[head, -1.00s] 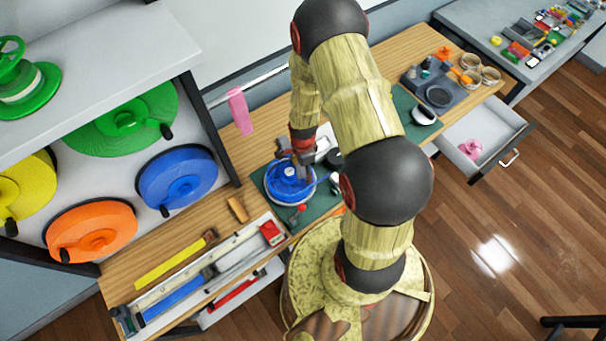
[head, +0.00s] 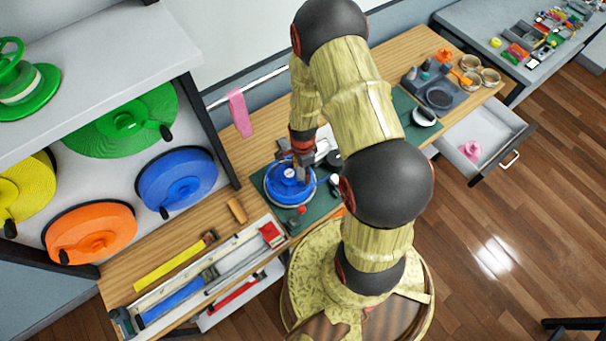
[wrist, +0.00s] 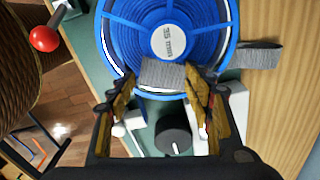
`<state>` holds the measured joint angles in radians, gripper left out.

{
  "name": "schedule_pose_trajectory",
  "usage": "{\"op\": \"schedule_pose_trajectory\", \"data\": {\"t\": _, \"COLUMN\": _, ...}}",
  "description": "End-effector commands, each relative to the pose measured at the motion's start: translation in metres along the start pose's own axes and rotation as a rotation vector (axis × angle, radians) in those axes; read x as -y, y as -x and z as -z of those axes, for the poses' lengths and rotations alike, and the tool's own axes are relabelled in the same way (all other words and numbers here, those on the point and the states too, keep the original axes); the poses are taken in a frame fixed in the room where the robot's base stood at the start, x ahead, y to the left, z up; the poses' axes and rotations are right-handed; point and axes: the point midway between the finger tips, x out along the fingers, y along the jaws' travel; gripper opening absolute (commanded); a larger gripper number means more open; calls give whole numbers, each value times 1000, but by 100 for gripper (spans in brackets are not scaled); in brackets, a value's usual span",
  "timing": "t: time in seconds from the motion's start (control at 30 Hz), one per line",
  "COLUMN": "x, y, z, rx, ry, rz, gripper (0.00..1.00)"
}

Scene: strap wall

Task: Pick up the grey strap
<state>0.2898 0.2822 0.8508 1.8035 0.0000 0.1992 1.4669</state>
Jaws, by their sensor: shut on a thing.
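A blue reel (head: 290,187) with a white centre label lies on the green mat on the bench. In the wrist view the reel (wrist: 125,40) fills the top middle. A short grey strap (wrist: 162,74) lies across the reel's near rim, between my fingertips. A second grey woven piece (wrist: 258,55) sticks out at the reel's right; I cannot tell whether the two pieces join. My gripper (wrist: 163,80) is shut on the grey strap, one finger at each end. In the head view my gripper (head: 304,168) is over the reel's right side, and the strap is too small to make out.
A dark round knob (wrist: 173,130) and white parts sit below the reel in the wrist view. A red ball-ended lever (wrist: 45,38) stands at left. A tool tray (head: 165,300) lies left of the mat. An open drawer (head: 500,140) juts out at right.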

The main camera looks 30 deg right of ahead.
Motion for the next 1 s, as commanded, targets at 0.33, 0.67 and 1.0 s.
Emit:
{"op": "schedule_pose_trajectory", "data": {"t": 0.33, "x": -9, "y": -5, "z": -1, "rx": 2, "ry": 1, "rz": -17, "gripper": 35}}
{"op": "schedule_pose_trajectory", "data": {"t": 0.67, "x": -12, "y": -6, "z": -2, "rx": 2, "ry": 1, "rz": -23, "gripper": 26}}
{"op": "schedule_pose_trajectory", "data": {"t": 1.0, "x": -12, "y": -7, "z": -2, "rx": 2, "ry": 1, "rz": -23, "gripper": 16}}
